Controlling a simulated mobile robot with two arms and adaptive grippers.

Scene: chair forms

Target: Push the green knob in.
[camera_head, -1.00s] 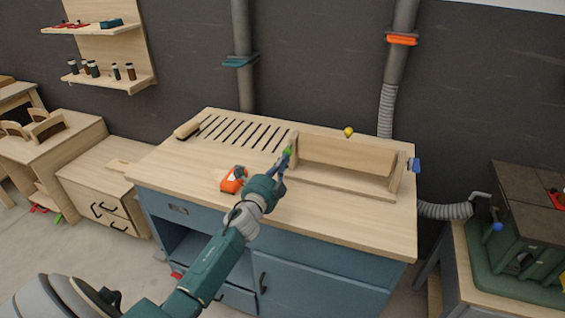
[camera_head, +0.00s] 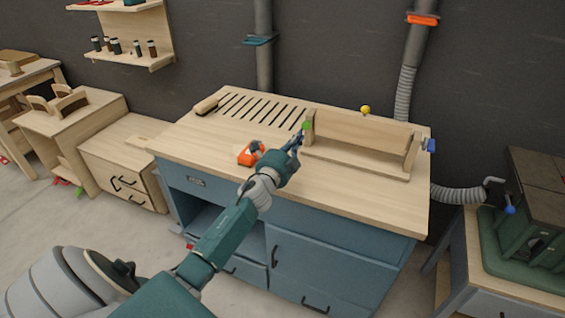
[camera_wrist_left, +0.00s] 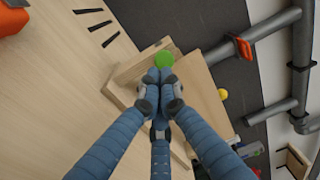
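The green knob (camera_head: 306,126) is at the left end of a wooden fixture (camera_head: 352,133) on the workbench. My left gripper (camera_head: 299,140) is right by the knob, its fingertips pointing at it. In the left wrist view the green knob (camera_wrist_left: 164,59) shows as a round disc just beyond the fingertips. There the blue fingers of my left gripper (camera_wrist_left: 160,82) are closed together with nothing between them. The fingertips overlap the knob's lower edge in that view; I cannot tell whether they touch it. My right gripper is out of view.
An orange object (camera_head: 247,156) lies on the workbench (camera_head: 375,207) left of my gripper. A yellow knob (camera_head: 365,110) and a blue knob (camera_head: 430,145) are on the fixture's back and right end. The bench's front right top is clear. Pipes stand behind.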

